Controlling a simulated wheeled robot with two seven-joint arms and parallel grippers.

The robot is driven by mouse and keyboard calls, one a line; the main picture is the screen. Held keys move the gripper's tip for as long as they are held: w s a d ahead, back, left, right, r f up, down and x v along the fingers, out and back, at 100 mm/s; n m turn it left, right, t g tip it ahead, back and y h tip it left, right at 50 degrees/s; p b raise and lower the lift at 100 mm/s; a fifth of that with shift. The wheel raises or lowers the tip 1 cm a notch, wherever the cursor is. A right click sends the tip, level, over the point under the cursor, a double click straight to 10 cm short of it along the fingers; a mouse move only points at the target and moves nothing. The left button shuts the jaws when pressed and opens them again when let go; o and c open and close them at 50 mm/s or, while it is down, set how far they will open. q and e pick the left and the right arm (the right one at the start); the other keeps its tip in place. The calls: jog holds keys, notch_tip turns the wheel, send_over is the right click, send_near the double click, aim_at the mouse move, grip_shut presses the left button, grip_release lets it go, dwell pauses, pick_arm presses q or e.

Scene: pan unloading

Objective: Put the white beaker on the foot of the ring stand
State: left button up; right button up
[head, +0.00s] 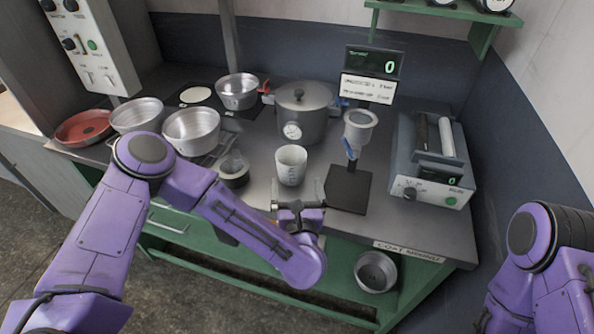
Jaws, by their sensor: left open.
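The white beaker (291,167) stands upright on the grey bench, with dark markings on its front. The ring stand's foot (349,189) is a flat black plate to the right of the beaker, and its bare front part shows. A pale cup-shaped piece (359,131) is held above the back of the foot. My left gripper (298,190) is open at the front of the beaker, its fingers pointing toward it. I cannot tell whether a finger touches the beaker. My right arm shows at the lower right, but its gripper is out of view.
A lidded pot (304,112) with a dial stands behind the beaker. Metal pans (192,131) and a red pan (84,128) are on the left. A grey instrument (433,165) stands right of the foot. A small dark-based item (233,171) sits left of the beaker.

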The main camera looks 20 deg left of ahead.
aim_at(290, 154)
pick_arm(q)
jog(key=p+x, duration=0.1)
jog(key=x, duration=0.2)
jog(key=p+x, duration=0.2)
jog(key=x, duration=0.1)
jog(key=p+x, duration=0.1)
jog(key=x, duration=0.2)
jog(key=shift+a+r, duration=0.3)
jog(key=shift+a, duration=0.2)
jog(key=shift+w+a+f, duration=0.15)
jog(key=shift+w, duration=0.25)
jog(key=c, duration=1)
